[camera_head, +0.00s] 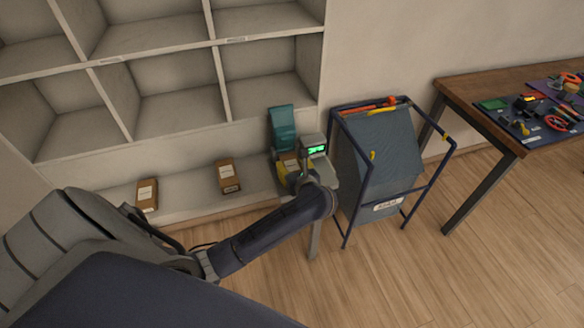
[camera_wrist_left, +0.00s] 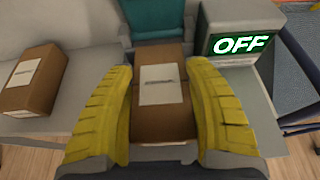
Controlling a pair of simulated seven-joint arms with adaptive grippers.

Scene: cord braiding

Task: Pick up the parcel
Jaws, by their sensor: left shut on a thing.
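A brown parcel (camera_wrist_left: 161,95) with a white label sits between the two yellow fingers of my left gripper (camera_wrist_left: 161,68). The fingers are shut on its left and right sides. In the camera_head view my left gripper (camera_head: 290,176) is at the right end of the low shelf, in front of a teal upright panel (camera_head: 283,127). There the parcel is mostly hidden by the gripper. I cannot tell whether the parcel is clear of the surface under it. My right gripper is not in view.
Two more parcels stand on the low shelf (camera_head: 187,192), one in the middle (camera_head: 228,175) and one at the left (camera_head: 147,194). A box whose display reads OFF (camera_wrist_left: 240,45) is just right of the gripper. A blue-framed bin (camera_head: 385,160) and a wooden table (camera_head: 470,85) stand further right.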

